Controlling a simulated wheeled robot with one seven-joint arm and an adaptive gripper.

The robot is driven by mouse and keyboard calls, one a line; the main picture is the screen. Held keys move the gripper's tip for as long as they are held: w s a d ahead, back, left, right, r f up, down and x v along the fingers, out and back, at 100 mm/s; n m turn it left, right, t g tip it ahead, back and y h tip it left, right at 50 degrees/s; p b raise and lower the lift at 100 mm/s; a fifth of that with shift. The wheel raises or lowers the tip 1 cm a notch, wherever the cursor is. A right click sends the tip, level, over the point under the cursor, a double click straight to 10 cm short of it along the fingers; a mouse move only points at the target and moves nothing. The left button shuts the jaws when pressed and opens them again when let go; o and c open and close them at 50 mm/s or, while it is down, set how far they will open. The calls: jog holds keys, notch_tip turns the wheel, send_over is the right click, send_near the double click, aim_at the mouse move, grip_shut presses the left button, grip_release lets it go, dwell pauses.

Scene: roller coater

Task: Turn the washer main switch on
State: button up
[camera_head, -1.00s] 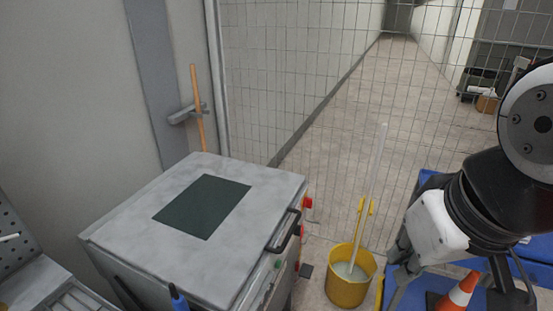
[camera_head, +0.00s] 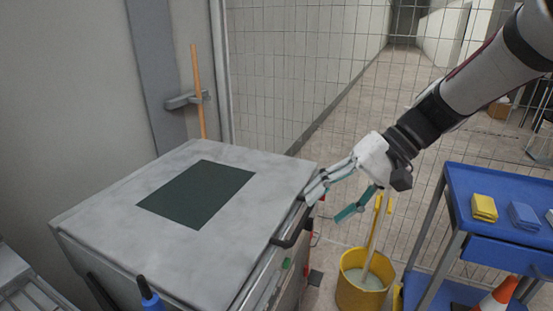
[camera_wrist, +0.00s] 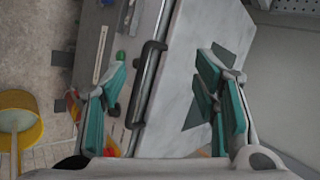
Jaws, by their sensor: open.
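The washer is a grey metal box (camera_head: 110,215) with a dark green square on its lid and a black bar handle (camera_head: 292,228) on its right edge. Its right side carries controls, seen steeply in the head view. In the wrist view this side shows a green button (camera_wrist: 120,55) and a red and yellow part (camera_wrist: 110,149), partly hidden by a finger; I cannot tell the main switch's position. My gripper (camera_head: 331,199) is open and empty near the washer's back right corner. In the wrist view my gripper (camera_wrist: 162,75) has its fingers spread on either side of the handle.
A yellow mop bucket (camera_head: 362,285) stands on the floor right of the washer. A blue cart (camera_head: 470,190) with folded cloths and an orange cone (camera_head: 496,297) are farther right. A wire mesh fence (camera_head: 300,80) stands behind. A blue-handled tool (camera_head: 148,293) is at the washer's front.

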jog(key=w+d+f+m+t+y+b, duration=0.2)
jog(key=w+d+f+t+y+b, duration=0.2)
jog(key=w+d+f+b, duration=0.45)
jog(key=w+d+f+m+t+y+b, duration=0.3)
jog(key=w+d+f+t, duration=0.25)
jog(key=w+f, duration=0.65)
jog(key=shift+g, duration=0.45)
jog(key=shift+w+a+r+b, duration=0.2)
jog(key=shift+w+a+r, duration=0.15)
jog(key=shift+w+a, duration=0.6)
jog(key=shift+w+a+r+b, duration=0.15)
jog(key=shift+w+a+r, duration=0.15)
jog(key=shift+w+a, duration=0.65)
jog(key=shift+w+a+r+b, duration=0.2)
jog(key=shift+w+a+r, duration=0.15)
jog(key=shift+w+a, duration=0.6)
jog(key=shift+s+a, duration=0.15)
jog(key=shift+s, duration=0.05)
jog(key=c, duration=1.2)
